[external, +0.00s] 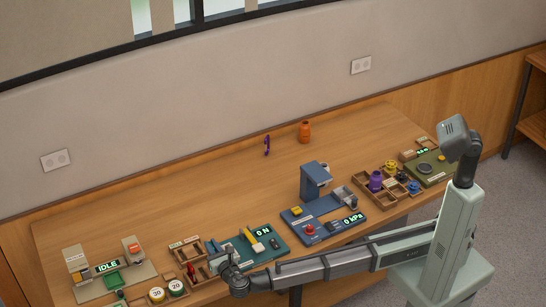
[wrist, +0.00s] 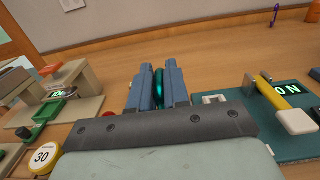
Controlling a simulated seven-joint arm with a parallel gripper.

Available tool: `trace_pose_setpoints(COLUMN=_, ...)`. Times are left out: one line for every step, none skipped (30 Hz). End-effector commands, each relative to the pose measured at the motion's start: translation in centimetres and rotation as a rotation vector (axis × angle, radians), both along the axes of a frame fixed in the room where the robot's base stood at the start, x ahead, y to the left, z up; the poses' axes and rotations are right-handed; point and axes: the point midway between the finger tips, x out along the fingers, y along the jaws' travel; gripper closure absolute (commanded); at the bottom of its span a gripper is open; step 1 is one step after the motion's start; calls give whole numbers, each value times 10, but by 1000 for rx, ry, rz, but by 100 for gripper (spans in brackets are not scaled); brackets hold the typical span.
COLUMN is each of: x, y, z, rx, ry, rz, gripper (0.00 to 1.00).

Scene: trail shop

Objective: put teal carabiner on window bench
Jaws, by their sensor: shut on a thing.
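The teal carabiner (wrist: 158,86) shows as a narrow upright strip between the blue-grey fingers of my gripper (wrist: 158,76) in the wrist view. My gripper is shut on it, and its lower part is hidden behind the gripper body. I cannot make out the carabiner there. The bench runs along the wall below the window.
The "IDLE" station (external: 107,266) and round weights (external: 157,294) are to the left. The green "0 N" device (external: 262,243) is close on the right, then the blue press (external: 315,180). The bench's back-left is clear.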

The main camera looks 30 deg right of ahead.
Motion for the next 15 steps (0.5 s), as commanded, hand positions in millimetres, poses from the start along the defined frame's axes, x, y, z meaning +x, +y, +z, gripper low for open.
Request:
trace_pose_setpoints(x=0, y=0, z=-3, rx=0, ry=0, rz=0, gripper=100)
trace_pose_setpoints(x=0, y=0, z=-4, rx=1, ry=-1, rz=0, gripper=100)
trace_pose_setpoints(x=0, y=0, z=-5, rx=1, ry=0, rz=0, gripper=100)
trace_pose_setpoints(x=0, y=0, z=-6, rx=1, ry=0, rz=0, gripper=100)
trace_pose_setpoints(x=0, y=0, z=-7, rx=1, ry=0, rz=0, gripper=100)
trace_pose_setpoints(x=0, y=0, z=-10, rx=0, ry=0, rz=0, gripper=100)
trace_pose_setpoints(x=0, y=0, z=-12, rx=0, ry=0, rz=0, gripper=100)
trace_pose_setpoints(x=0, y=0, z=-16, rx=-1, ry=0, rz=0, gripper=100)
trace_pose_setpoints(x=0, y=0, z=-21, rx=-2, ry=0, rz=0, gripper=100)
trace_pose_setpoints(x=0, y=0, z=-25, rx=-2, ry=0, rz=0, gripper=100)
trace_pose_setpoints(x=0, y=0, z=-29, rx=-2, ry=0, rz=0, gripper=100)
trace_pose_setpoints(x=0, y=0, z=-35, rx=-1, ry=1, rz=0, gripper=100)
trace_pose_setpoints(x=0, y=0, z=-39, rx=-1, ry=1, rz=0, gripper=100)
trace_pose_setpoints(x=0, y=0, z=-44, rx=-2, ry=1, rz=0, gripper=100)
trace_pose_setpoints(x=0, y=0, z=-48, rx=-2, ry=1, rz=0, gripper=100)
